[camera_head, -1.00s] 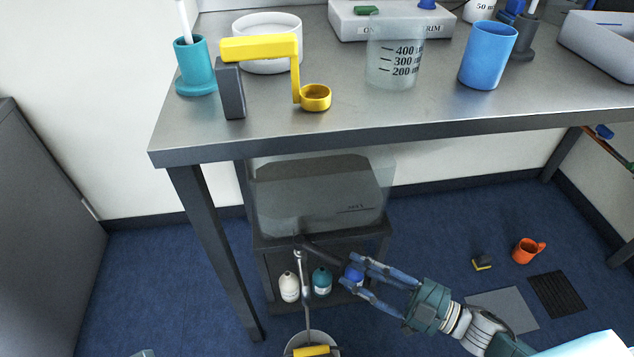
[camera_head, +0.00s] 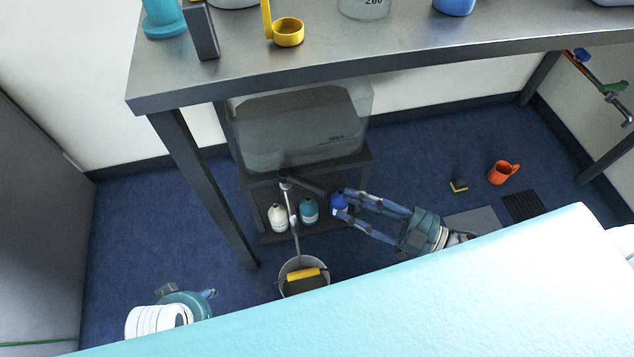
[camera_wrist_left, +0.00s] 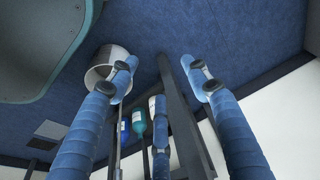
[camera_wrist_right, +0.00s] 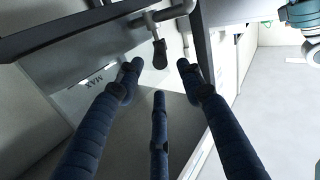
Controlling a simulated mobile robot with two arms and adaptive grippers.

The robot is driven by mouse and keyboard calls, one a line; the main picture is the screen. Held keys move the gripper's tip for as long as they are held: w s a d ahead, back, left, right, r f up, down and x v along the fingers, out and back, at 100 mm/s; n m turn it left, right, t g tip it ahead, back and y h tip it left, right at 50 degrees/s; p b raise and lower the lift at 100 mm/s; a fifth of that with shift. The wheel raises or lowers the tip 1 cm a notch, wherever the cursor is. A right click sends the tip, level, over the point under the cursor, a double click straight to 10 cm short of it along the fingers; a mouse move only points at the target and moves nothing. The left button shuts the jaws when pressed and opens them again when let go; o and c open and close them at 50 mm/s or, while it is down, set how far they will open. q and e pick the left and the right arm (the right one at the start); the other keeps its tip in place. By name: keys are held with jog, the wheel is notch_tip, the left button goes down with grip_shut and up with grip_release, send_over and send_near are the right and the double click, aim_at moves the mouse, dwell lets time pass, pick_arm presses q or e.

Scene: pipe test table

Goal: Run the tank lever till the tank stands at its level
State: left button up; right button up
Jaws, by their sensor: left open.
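The translucent tank (camera_head: 352,105) stands on a dark stand under the table; it holds greyish liquid. Its MAX mark (camera_wrist_right: 92,82) shows in the right wrist view; I cannot tell exactly how the liquid stands against it. The dark tank lever (camera_head: 306,185) points right from the tap at the tank's lower front. A thin pipe (camera_head: 293,222) runs down to a bucket (camera_head: 284,270). My right gripper (camera_head: 341,204) is open just right of the lever's end; the lever (camera_wrist_right: 160,55) shows beyond its fingertips, apparently unheld. My left gripper (camera_wrist_left: 160,62) is open and empty, low at the left.
White (camera_head: 278,217), teal (camera_head: 309,211) and blue (camera_head: 339,204) bottles stand on the stand's lower shelf. The table edge (camera_head: 330,75) and a table leg (camera_head: 205,190) are above and left. An orange mug (camera_head: 502,172) stands on open floor at the right.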

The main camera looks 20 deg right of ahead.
aim_at(318, 190)
pick_arm(q)
jog(key=v, duration=0.2)
jog(key=shift+w+r+b, duration=0.1)
jog(key=shift+r+b, duration=0.2)
jog(key=shift+r, duration=0.05)
pick_arm(e)
jog(key=x, duration=0.9)
jog(key=shift+w, duration=0.15)
jog(key=shift+c, duration=0.5)
grip_shut()
